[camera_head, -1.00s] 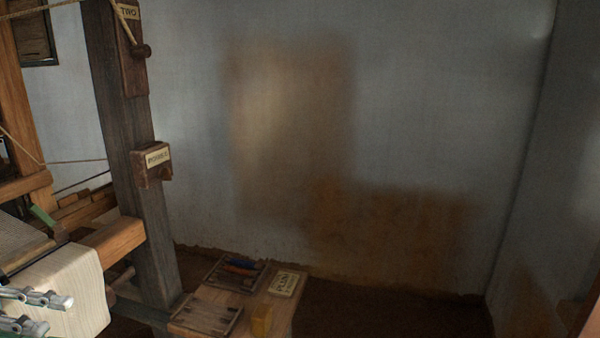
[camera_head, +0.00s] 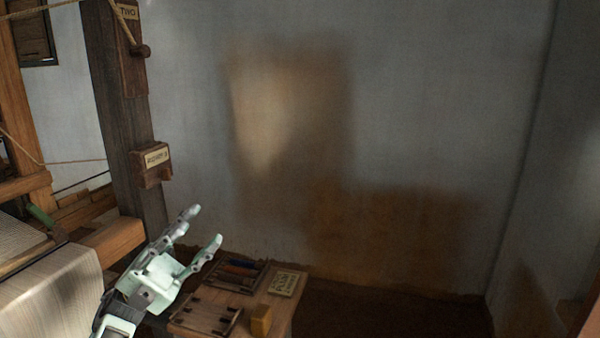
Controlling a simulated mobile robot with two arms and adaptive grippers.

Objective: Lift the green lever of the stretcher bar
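The green lever (camera_head: 40,215) shows at the left edge as a short green bar, slanting with its upper end to the left. It sits by the dark stretcher bar (camera_head: 30,257) across the pale cloth (camera_head: 48,290) on the loom. My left gripper (camera_head: 204,226) is open and empty. It is to the right of the loom and the lever, clear of both, with its fingers pointing up and right. My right gripper is not in view.
A dark loom post (camera_head: 125,110) with labelled wooden blocks stands between the lever and the wall.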

